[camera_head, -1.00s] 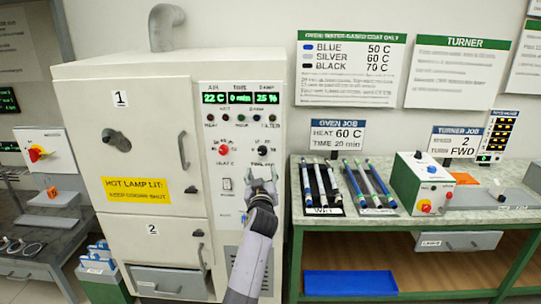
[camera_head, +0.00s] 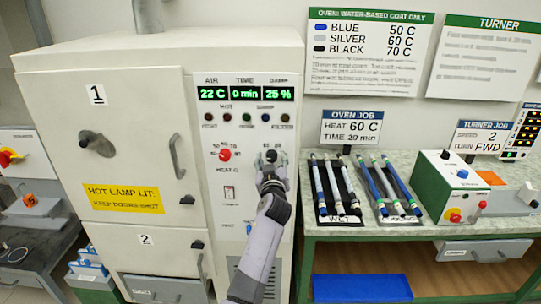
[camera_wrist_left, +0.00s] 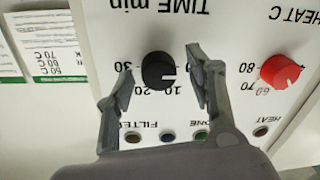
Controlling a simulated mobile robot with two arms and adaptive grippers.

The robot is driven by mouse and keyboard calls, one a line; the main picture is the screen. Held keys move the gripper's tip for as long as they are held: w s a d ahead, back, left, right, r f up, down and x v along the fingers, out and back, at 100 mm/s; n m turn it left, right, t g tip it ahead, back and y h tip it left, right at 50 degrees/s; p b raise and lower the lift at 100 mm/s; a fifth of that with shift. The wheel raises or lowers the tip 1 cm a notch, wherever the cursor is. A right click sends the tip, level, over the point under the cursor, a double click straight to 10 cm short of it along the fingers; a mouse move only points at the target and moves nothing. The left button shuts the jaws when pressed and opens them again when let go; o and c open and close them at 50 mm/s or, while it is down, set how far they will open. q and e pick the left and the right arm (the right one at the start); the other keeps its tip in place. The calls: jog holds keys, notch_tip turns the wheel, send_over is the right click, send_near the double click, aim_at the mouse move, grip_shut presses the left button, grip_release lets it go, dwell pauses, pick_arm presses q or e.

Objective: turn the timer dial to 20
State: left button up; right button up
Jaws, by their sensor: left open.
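The timer dial (camera_head: 271,156) is a small black knob on the oven's front panel, under the time display (camera_head: 244,93), which reads 0 min. In the left wrist view the dial (camera_wrist_left: 158,70) appears upside down, with 10, 20 and 30 printed around it and "TIME min" beside it. My left gripper (camera_head: 273,164) is in front of the panel at the dial. In the left wrist view its open fingers (camera_wrist_left: 157,78) stand on both sides of the knob, with gaps showing. I cannot tell exactly where the dial's mark points. My right gripper is not in view.
The red heat dial (camera_head: 224,155) is close to the left of the timer dial. A switch (camera_head: 229,193) sits below it. The oven job sign (camera_head: 351,128) reads heat 60 C, time 20 min. Rod trays and a turner (camera_head: 450,185) stand on the bench at right.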

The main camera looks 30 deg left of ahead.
pick_arm(q)
jog(key=shift+s+d+r, duration=0.15)
jog(key=shift+d+r, duration=0.05)
jog(key=shift+c, duration=0.6)
jog(key=shift+a+f, duration=0.1)
jog(key=c, duration=1)
jog(key=shift+c, duration=0.2)
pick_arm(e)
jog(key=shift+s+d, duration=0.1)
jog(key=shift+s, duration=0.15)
